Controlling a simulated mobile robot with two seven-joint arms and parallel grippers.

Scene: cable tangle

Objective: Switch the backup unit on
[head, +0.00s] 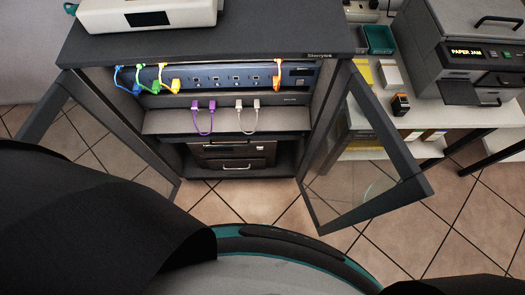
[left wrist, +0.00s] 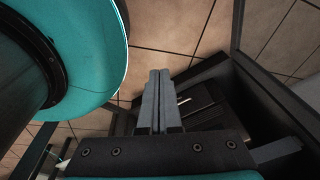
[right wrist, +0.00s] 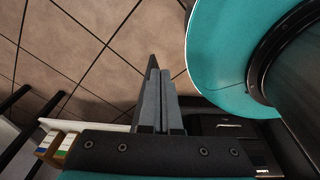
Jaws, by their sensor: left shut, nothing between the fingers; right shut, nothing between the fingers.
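An open dark cabinet (head: 190,48) stands ahead in the head view. On its floor sits a black unit (head: 232,163) with a pale handle, which looks like the backup unit; no label or switch is readable. The unit partly shows in the left wrist view (left wrist: 198,108), and a dark unit shows in the right wrist view (right wrist: 222,128). My left gripper (left wrist: 160,72) is shut and empty, pointing towards the floor. My right gripper (right wrist: 158,66) is also shut and empty. Neither gripper shows in the head view.
Both glass doors stand open; the right door (head: 365,160) juts forward. Blue, yellow and orange cables plug into a blue panel (head: 220,77). A purple cable (head: 203,118) and a white cable (head: 247,118) hang over the shelf. A printer (head: 470,55) stands at right.

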